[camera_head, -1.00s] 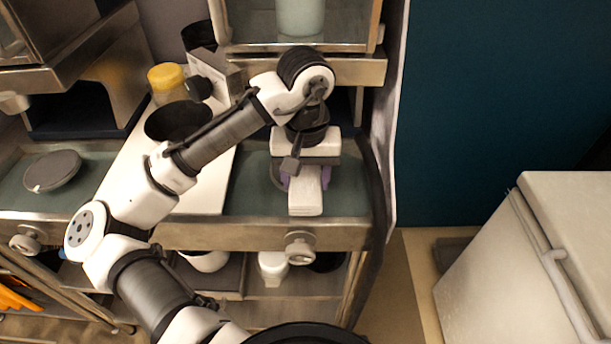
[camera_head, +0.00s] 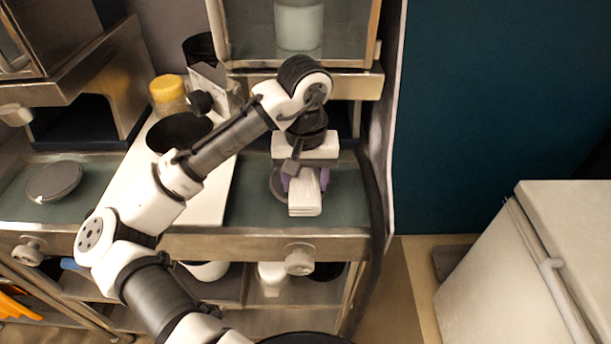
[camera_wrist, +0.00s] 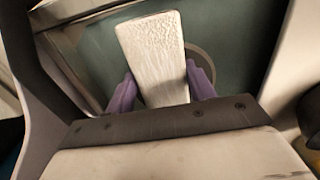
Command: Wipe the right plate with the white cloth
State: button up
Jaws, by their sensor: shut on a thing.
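The white cloth (camera_head: 305,196) is a pale, block-like folded piece at the right of the counter. My gripper (camera_head: 303,182) is shut on it, with a purple finger on each side. In the wrist view the cloth (camera_wrist: 155,58) stands out between the fingers of my gripper (camera_wrist: 160,90). The right plate (camera_head: 277,182) is a dark disc mostly hidden under my gripper and the cloth; its rim (camera_wrist: 207,62) shows to the right of the cloth in the wrist view. I cannot tell whether the cloth touches the plate.
A second dark plate (camera_head: 54,181) lies on the left counter. A white board (camera_head: 205,200) bears a dark pan (camera_head: 180,132), and a yellow-lidded jar (camera_head: 168,93) stands behind. A shelf cabinet (camera_head: 299,70) is above, and a counter edge with a knob (camera_head: 299,262) is in front.

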jog(key=shift+s+f+p, duration=0.1)
jog(key=shift+s+p, duration=0.35)
jog(key=shift+s, duration=1)
jog(key=shift+r, duration=1.55)
jog(key=s+r, duration=0.2)
jog(key=s, duration=0.7)
jog(key=shift+f, duration=0.1)
